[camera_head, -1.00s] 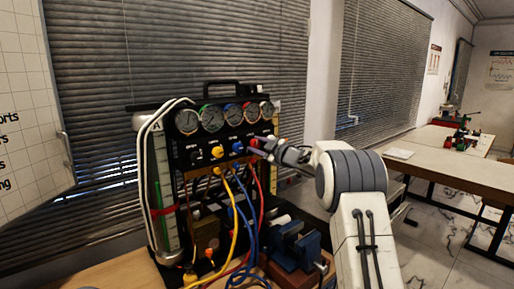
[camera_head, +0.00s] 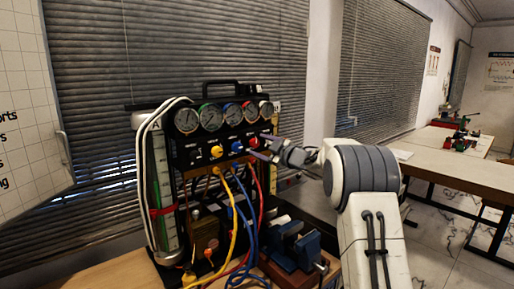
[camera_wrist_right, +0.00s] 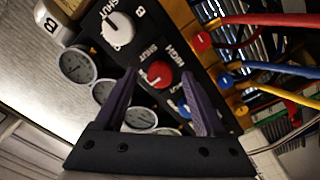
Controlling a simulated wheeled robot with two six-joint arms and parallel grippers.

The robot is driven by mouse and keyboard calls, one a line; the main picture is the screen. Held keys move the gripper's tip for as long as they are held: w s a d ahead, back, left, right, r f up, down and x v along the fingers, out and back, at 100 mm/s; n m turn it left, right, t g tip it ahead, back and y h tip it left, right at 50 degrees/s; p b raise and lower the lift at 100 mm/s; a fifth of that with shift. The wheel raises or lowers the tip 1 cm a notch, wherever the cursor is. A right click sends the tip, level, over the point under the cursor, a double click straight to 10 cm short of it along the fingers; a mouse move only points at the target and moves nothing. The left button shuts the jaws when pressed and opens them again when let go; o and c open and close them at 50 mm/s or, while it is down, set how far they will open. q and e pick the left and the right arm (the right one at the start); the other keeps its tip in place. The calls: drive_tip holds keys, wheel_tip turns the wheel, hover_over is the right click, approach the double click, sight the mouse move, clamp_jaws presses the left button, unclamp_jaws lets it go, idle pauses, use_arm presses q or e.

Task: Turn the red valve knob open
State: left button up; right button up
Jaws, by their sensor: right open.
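In the right wrist view the red knob (camera_wrist_right: 159,74) shows between the fingertips, near labels reading SHUT and HIGH. How far it is turned is hard to tell. My right gripper (camera_head: 258,148) is open and empty, just right of and in front of the knob. In the right wrist view its two dark fingers (camera_wrist_right: 160,75) are spread to either side of the knob and look short of it. My left gripper is not in view.
Several round gauges (camera_head: 211,117) sit above the knobs. A yellow knob (camera_head: 217,151) and a blue knob (camera_head: 237,146) are left of the red one. Yellow, blue and red hoses (camera_head: 232,224) hang below. A blue vise (camera_head: 299,248) stands under my right arm.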

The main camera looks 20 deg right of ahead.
drive_tip(key=b+v, duration=0.2)
drive_tip(key=v, duration=0.6)
